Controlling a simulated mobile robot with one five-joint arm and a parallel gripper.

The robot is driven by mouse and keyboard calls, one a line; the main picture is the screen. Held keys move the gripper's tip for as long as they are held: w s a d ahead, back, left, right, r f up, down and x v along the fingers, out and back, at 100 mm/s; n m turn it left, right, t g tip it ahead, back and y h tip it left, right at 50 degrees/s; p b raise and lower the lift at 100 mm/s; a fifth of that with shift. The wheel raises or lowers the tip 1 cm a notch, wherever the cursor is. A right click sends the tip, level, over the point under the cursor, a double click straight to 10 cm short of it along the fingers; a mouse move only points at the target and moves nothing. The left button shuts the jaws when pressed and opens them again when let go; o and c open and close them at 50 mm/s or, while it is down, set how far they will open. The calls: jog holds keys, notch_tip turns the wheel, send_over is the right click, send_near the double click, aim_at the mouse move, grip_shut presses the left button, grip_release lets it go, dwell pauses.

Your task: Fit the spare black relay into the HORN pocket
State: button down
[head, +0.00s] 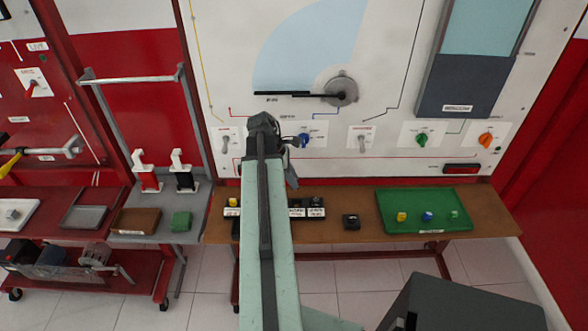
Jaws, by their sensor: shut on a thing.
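My gripper (291,176) is mostly hidden behind my arm, in front of the panel and above the bench. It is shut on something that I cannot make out. A row of labelled pockets lies on the brown bench (375,205), partly covered by my arm. A yellow piece (233,202) stands at its left end, and dark pockets (316,202) show at its right end. The labels are too small to read, so I cannot tell which pocket is HORN. A small black block (351,221) sits on the bench right of the row; I cannot tell whether it is the spare relay.
A green tray (388,228) holds small yellow, blue and green pieces on the bench's right. The white panel (225,60) with switches rises behind. A grey cart (150,237) with brown and green items stands left. Bare bench separates the black block from the tray.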

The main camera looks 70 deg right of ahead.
jog(key=shift+s+d+r, duration=0.1)
jog(key=shift+s+r, duration=0.05)
jog(key=shift+s, duration=0.1)
notch_tip(320, 180, down, 8)
jog(key=b, duration=0.7)
jog(key=shift+r+b, duration=0.25)
jog(key=shift+b, duration=0.05)
jog(key=shift+s+r, duration=0.1)
jog(key=shift+s, duration=0.05)
jog(key=shift+f, duration=0.2)
dwell(0.7)
jog(key=shift+f+b, duration=0.65)
jog(key=shift+b, duration=0.1)
jog(key=shift+f, duration=0.1)
jog(key=shift+f+b, duration=0.35)
jog(key=shift+b, duration=0.1)
